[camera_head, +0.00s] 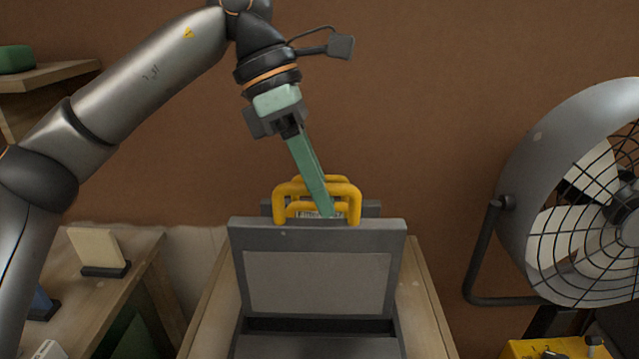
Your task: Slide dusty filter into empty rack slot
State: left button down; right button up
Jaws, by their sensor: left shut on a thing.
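A dark grey framed panel with a dusty-looking light grey face (318,283) stands upright in the middle; I take it for the filter. Yellow handles (340,189) rise at its top edge, one loop in front of another. My left gripper (322,208) reaches down from above, its green fingers closed at the handles; the exact grip is partly hidden. A second grey top edge (371,208) shows just behind the panel. Dark grey rack parts (318,327) with a dark gap lie below the panel. The rack's slots are mostly hidden. My right gripper is out of view.
A wooden stand (425,300) is under the rack. A large fan (560,190) stands at the right above a yellow box (555,348). A wooden shelf (145,258) at the left holds a cream block (96,250). A brown wall is behind.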

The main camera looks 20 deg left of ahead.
aim_at(320, 223)
pick_arm(q)
jog(key=shift+f+b, duration=0.35)
jog(key=shift+f, duration=0.3)
jog(key=shift+f+b, duration=0.5)
jog(key=shift+f, duration=0.25)
jog(key=shift+f+b, duration=0.45)
jog(key=shift+f, duration=0.45)
jog(key=shift+f+b, duration=0.7)
jog(key=shift+f, duration=0.3)
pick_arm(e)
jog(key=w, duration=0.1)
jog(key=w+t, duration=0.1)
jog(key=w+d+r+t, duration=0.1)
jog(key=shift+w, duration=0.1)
